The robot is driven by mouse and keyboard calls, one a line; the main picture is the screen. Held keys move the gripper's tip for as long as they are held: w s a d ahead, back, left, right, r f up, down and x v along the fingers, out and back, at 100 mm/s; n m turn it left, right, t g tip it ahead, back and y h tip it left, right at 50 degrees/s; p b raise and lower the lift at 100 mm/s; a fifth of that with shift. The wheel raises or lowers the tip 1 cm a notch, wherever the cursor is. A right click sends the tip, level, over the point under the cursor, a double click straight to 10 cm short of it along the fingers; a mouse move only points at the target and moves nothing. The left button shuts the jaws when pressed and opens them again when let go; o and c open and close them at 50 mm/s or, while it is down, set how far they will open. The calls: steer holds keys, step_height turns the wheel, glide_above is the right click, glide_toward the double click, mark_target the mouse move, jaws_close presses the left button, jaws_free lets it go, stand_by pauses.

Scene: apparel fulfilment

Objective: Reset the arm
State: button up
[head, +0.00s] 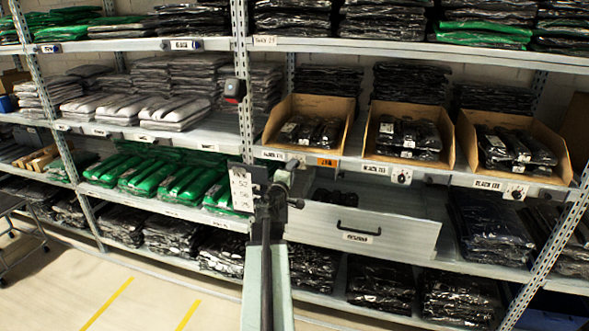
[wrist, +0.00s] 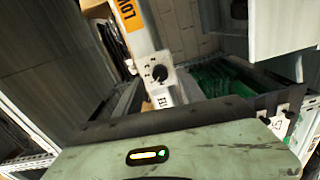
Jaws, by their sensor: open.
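My arm rises from the bottom middle of the head view, and my gripper (head: 281,186) is at its upper end, in front of the shelving. It is open, and I see nothing held in it. The fingertips are not clear there.
Metal shelving (head: 246,100) fills the head view. Three cardboard bins (head: 279,122) with black packs stand right of my gripper. Green packs (head: 152,178) lie to its left. Black packs fill the lower shelf (head: 335,300). A cart (head: 22,240) stands far left. The floor (head: 130,290) at lower left is clear.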

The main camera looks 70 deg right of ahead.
steer(key=a, duration=0.4)
steer(key=shift+s+a, duration=0.15)
steer(key=shift+a, duration=0.1)
